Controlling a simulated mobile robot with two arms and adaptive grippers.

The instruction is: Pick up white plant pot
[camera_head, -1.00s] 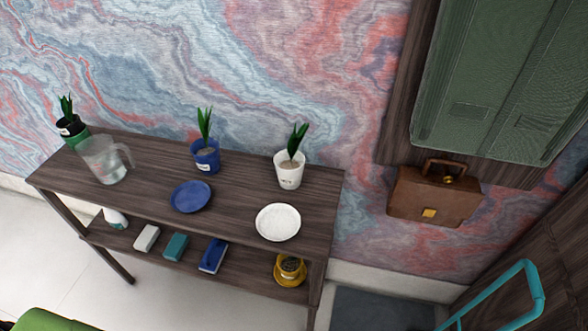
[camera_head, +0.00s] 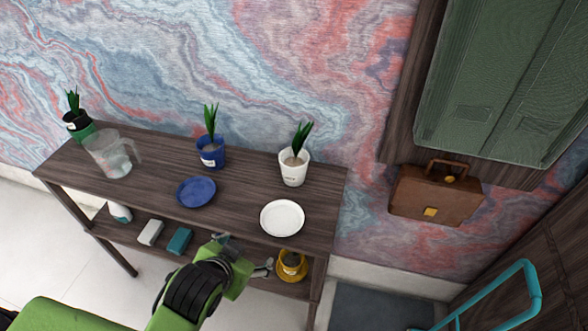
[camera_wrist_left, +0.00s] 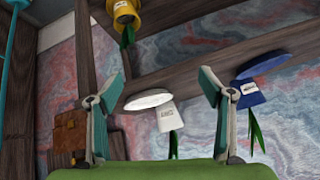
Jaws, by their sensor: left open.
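The white plant pot (camera_head: 294,172) stands upright at the back right of the dark wooden shelf's top, with a green plant in it. In the left wrist view the white pot (camera_wrist_left: 165,117) appears upside down between my fingers, some distance beyond them. My left gripper (camera_head: 243,254) is open and empty, in front of the shelf and below the white plate. It also shows in the left wrist view (camera_wrist_left: 158,112), fingers spread wide. My right gripper is not in view.
A white plate (camera_head: 282,218) lies in front of the white pot. A blue pot (camera_head: 211,155), blue plate (camera_head: 196,191) and glass pitcher (camera_head: 108,158) stand to the left. A yellow pot (camera_head: 291,267) is on the lower shelf. A brown briefcase (camera_head: 433,193) is at the right.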

